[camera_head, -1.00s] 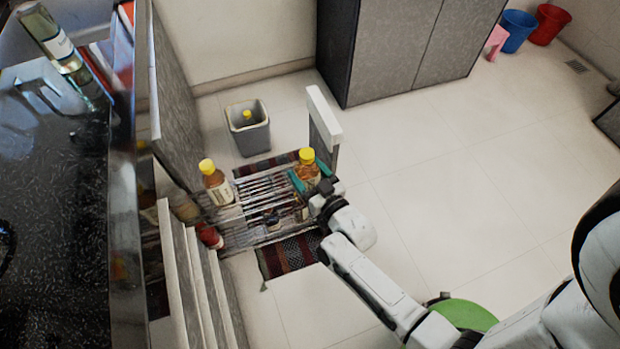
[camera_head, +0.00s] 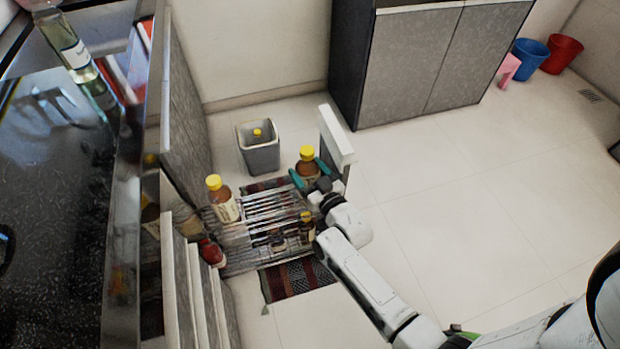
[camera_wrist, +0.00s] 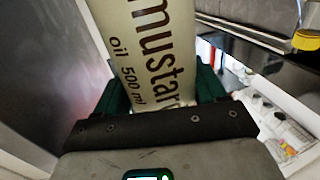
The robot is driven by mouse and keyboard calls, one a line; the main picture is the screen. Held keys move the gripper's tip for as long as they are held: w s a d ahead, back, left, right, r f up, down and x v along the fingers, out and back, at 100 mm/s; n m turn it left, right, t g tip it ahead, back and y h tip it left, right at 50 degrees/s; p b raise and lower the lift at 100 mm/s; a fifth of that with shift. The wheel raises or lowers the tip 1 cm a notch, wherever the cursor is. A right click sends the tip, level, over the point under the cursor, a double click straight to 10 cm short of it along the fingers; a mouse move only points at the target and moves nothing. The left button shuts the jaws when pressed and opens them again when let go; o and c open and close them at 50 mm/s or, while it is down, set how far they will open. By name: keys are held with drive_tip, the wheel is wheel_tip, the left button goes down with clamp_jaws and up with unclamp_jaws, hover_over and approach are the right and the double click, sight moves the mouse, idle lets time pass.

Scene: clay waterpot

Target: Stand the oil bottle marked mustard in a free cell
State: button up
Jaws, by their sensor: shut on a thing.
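My gripper (camera_head: 311,174) is shut on the mustard oil bottle (camera_head: 307,167), a brown bottle with a yellow cap and pale label, at the right back part of the wire rack. In the wrist view the label of the mustard oil bottle (camera_wrist: 155,45) shows "mustar" and "oil 500 ml" between the green fingers (camera_wrist: 160,95). Its base is hidden by the gripper in the head view. The metal rack (camera_head: 240,258) has several wire bars. Its separate cells are hard to tell.
A yellow-capped bottle (camera_head: 224,203) stands at the rack's left, with a red bottle (camera_head: 211,253) nearer. A small dark yellow-capped bottle (camera_head: 306,230) is at the right front. A grey bin (camera_head: 262,158) stands behind; a pale-topped panel (camera_head: 338,137) rises at the right.

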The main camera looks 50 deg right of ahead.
drive_tip(key=shift+w+d+f+b, duration=0.25)
drive_tip(key=shift+w+f+b, duration=0.15)
drive_tip(key=shift+f+b, duration=0.55)
drive_tip(key=shift+w+d+f+b, duration=0.3)
drive_tip(key=shift+w+f+b, duration=0.1)
drive_tip(key=shift+f+b, duration=0.5)
drive_tip(key=shift+w+d+f+b, duration=0.25)
drive_tip(key=shift+w+f+b, duration=0.15)
drive_tip(key=shift+f+b, duration=0.55)
drive_tip(key=shift+r, duration=0.2)
drive_tip(key=o, duration=1.5)
drive_tip(key=shift+o, duration=0.2)
drive_tip(key=shift+s+f, duration=0.1)
drive_tip(key=shift+f, duration=0.05)
